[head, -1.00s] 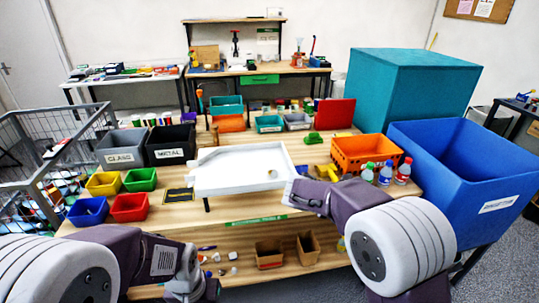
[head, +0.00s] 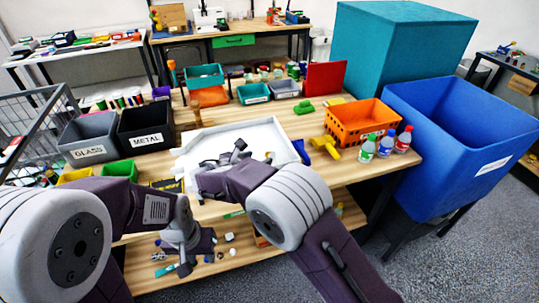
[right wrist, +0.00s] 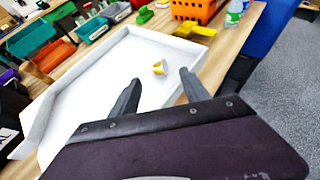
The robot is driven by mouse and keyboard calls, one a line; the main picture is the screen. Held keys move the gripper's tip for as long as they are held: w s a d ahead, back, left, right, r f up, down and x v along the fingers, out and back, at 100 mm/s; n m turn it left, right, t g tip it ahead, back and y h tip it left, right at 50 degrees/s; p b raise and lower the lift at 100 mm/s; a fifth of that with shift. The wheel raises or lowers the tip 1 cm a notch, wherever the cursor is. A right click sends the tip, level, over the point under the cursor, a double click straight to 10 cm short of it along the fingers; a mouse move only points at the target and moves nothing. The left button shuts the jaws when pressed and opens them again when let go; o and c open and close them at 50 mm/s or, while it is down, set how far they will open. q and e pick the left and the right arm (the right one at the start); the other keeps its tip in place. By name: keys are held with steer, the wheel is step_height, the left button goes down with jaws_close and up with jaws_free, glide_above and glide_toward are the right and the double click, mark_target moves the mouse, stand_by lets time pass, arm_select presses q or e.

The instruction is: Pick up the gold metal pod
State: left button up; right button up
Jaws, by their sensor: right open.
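The gold metal pod (right wrist: 159,67) is a small cup-like piece, yellow-gold with a pale face. It lies alone on the white tray (right wrist: 85,80) in the right wrist view. The white tray also shows in the head view (head: 205,140). My right gripper (right wrist: 160,77) is open and empty above the tray. Its two fingers point toward the pod, which appears just beyond and between the tips. In the head view my right gripper (head: 228,154) is over the tray; I cannot make out the pod there clearly. My left gripper (head: 188,262) hangs low at the table's front; its jaws are unclear.
Grey glass bin (head: 88,140) and black metal bin (head: 146,131) stand left of the tray. An orange basket (head: 358,122) and several bottles (head: 385,144) stand right. A big blue bin (head: 455,140) is beyond the table's right edge.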

mark_target(267, 153)
steer(key=x, duration=0.3)
steer(key=shift+w+a, duration=0.1)
steer(key=shift+w, duration=0.1)
steer(key=shift+w+d+f, duration=0.1)
steer(key=shift+w+d, duration=0.2)
steer(key=shift+d, duration=0.05)
steer(key=p+x, duration=0.1)
steer(key=x, duration=0.4)
steer(key=shift+w+a, duration=0.1)
steer(key=shift+a, duration=0.1)
steer(key=c, duration=0.4)
jaws_close()
steer(key=shift+s, duration=0.2)
